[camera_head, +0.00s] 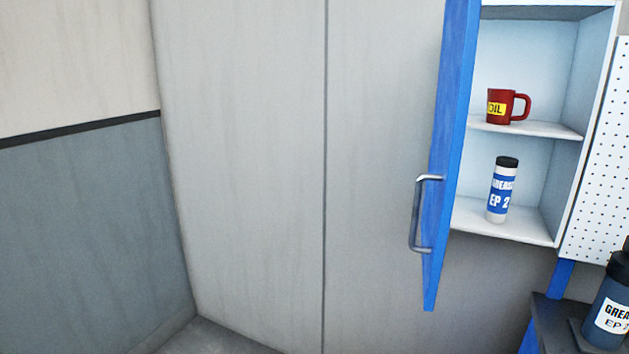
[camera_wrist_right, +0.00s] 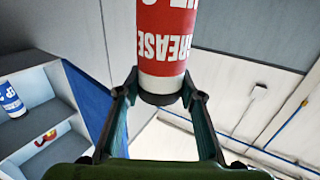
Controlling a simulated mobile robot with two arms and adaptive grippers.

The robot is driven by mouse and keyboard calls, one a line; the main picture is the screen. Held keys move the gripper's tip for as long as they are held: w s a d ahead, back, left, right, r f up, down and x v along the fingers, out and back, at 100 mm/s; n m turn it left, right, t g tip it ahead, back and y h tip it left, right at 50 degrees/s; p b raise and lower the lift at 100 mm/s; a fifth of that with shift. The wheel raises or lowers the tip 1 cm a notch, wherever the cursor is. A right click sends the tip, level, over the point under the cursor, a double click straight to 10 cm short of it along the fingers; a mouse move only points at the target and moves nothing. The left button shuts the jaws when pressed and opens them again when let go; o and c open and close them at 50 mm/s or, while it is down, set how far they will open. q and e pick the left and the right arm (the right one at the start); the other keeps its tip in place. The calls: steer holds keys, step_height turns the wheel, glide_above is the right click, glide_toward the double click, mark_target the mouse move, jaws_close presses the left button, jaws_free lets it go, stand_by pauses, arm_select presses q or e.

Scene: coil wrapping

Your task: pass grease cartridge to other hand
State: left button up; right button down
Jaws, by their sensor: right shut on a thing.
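A red and white grease cartridge (camera_wrist_right: 165,32) with a dark end shows in the right wrist view. Its label lettering appears inverted, and its far end is cut off by the top of the picture. My right gripper (camera_wrist_right: 160,96) is shut on it, with a finger on each side of the dark end. Neither gripper nor this cartridge shows in the head view. My left gripper is in neither view.
An open cabinet (camera_head: 552,240) with a blue door (camera_head: 452,130) holds a red mug (camera_head: 500,107) above a blue-and-white grease cartridge (camera_head: 502,190). A dark blue grease container (camera_head: 608,305) stands at the lower right. A pegboard (camera_head: 600,150) is beside the cabinet.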

steer(key=shift+w+a+r+m+t+h, duration=0.1)
steer(key=shift+r+m+t+h, duration=0.3)
steer(key=shift+m+h, duration=0.4)
steer(key=shift+w+a+r+m+t+h, duration=0.15)
steer(key=shift+r+m+t+h, duration=0.25)
steer(key=shift+h, duration=0.6)
steer(key=shift+w+a+r+m+t+h, duration=0.1)
steer(key=shift+r+m+t+h, duration=0.15)
steer(key=shift+m+t+h, duration=0.4)
steer(key=shift+w+d+r+m+h, duration=0.25)
steer(key=shift+m+h, duration=0.3)
steer(key=shift+h, duration=0.35)
steer(key=shift+w+d+r+m+h, duration=0.15)
steer(key=shift+r+m+h, duration=0.15)
steer(key=shift+m+h, duration=0.45)
steer(key=shift+w+d+r+m+h, duration=0.25)
steer(key=shift+m+h, duration=0.1)
steer(key=shift+h, duration=0.75)
